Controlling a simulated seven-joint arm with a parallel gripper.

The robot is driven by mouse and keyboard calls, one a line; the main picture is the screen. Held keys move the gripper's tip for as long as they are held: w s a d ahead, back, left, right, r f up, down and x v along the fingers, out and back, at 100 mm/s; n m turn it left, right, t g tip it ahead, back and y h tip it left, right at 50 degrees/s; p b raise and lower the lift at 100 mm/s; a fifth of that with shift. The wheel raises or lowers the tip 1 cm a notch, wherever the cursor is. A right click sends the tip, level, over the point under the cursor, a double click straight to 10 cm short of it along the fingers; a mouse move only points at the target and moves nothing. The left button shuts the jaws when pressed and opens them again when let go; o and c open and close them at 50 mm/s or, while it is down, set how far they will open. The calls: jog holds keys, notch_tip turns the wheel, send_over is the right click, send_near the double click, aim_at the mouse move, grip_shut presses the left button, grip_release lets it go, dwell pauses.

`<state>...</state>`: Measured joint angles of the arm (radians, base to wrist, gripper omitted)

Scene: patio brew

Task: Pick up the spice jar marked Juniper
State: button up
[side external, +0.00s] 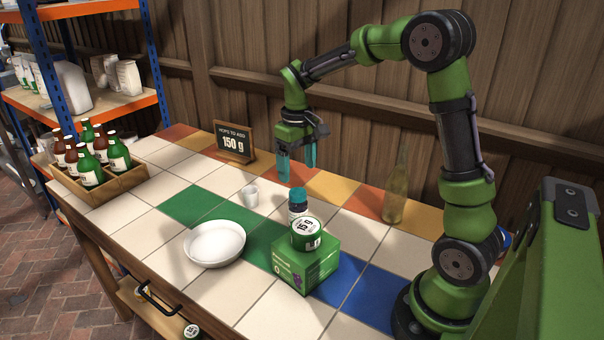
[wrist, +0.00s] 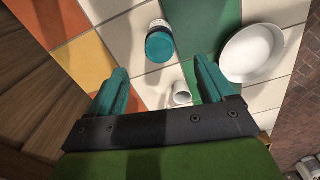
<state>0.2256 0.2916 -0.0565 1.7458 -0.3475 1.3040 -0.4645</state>
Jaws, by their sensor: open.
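A spice jar with a teal lid (side external: 297,200) stands upright on the tiled table, behind the green box. Its white label is too small to read, so I cannot confirm Juniper. In the wrist view the jar (wrist: 160,46) shows beyond my fingertips, with its teal lid towards the camera. My gripper (side external: 297,176) is open and empty, pointing down above the tiles with its teal fingers apart. In the side view it is above and behind the jar, not touching it. The spread fingers (wrist: 161,68) also show in the wrist view.
A green box (side external: 305,268) with a round tin marked 15 g (side external: 306,233) on top stands in front of the jar. A white cup (side external: 249,195), white bowl (side external: 214,243), glass bottle (side external: 396,190), 150 g sign (side external: 234,141) and bottle crate (side external: 120,184) surround it.

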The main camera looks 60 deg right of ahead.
aim_at(298, 192)
notch_tip(298, 192, down, 11)
jog(key=shift+s+f, duration=0.1)
dwell(0.4)
